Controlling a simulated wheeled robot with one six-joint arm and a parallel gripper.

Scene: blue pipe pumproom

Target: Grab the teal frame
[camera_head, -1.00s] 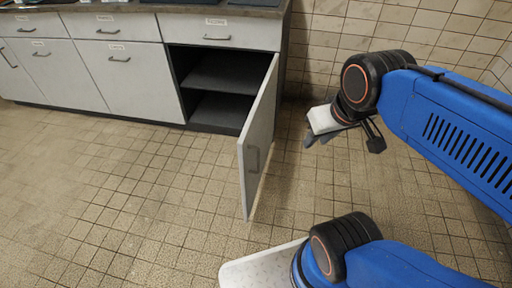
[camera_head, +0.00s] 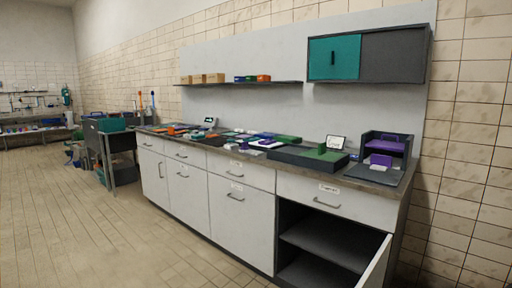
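I cannot pick out a teal frame for certain. On the long counter (camera_head: 300,175), small coloured flat pieces lie in the middle and left part, too small to tell apart; a few look teal or green. The wall cabinet (camera_head: 395,55) at the upper right has a teal sliding door (camera_head: 334,57) on its left half. My gripper and arm are outside the current view.
The base cabinet door (camera_head: 376,266) at the lower right stands open into the floor space, its shelves bare. A wall shelf (camera_head: 240,84) holds small boxes. A grey cart (camera_head: 122,142) stands beyond the counter. The tiled floor (camera_head: 130,240) at the left is clear.

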